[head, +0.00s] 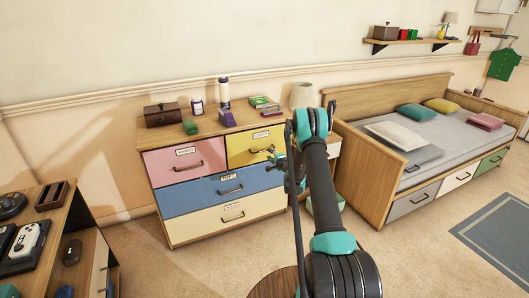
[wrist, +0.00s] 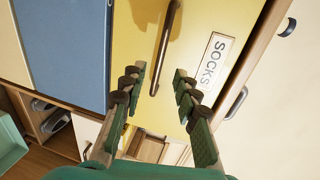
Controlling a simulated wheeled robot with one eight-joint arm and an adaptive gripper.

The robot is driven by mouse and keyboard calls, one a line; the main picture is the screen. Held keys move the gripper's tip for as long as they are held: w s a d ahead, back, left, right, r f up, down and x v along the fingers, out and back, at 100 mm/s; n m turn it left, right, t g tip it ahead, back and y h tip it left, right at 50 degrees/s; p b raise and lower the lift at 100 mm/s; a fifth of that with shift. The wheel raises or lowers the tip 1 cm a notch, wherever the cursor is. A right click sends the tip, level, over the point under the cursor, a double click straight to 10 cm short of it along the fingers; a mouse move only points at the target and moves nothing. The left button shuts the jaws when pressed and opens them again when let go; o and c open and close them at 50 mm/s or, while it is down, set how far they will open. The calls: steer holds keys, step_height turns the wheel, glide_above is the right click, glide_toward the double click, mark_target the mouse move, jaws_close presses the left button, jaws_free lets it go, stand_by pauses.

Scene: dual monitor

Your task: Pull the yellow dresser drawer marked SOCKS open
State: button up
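The yellow SOCKS drawer (head: 240,147) is at the upper right of the wooden dresser (head: 167,229) in the head view and looks closed. In the wrist view, the yellow drawer front (wrist: 132,40) fills the middle, with a white SOCKS label (wrist: 214,60) right of a bronze bar handle (wrist: 166,48). My gripper (wrist: 159,82) is open and empty. The near end of the handle shows between its fingertips; I cannot tell whether the fingers reach around it. In the head view my gripper (head: 277,160) is at the drawer's right side, and my arm hides part of the dresser's right edge.
A pink drawer (head: 160,168) is left of the yellow one, and a blue drawer (head: 195,196) is below. A box (head: 162,114) and other small items stand on the dresser. A daybed (head: 372,170) is to the right.

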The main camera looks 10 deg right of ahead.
steer(key=x, duration=0.7)
steer(key=shift+w+a, duration=0.15)
steer(key=shift+w, duration=0.25)
jaws_close()
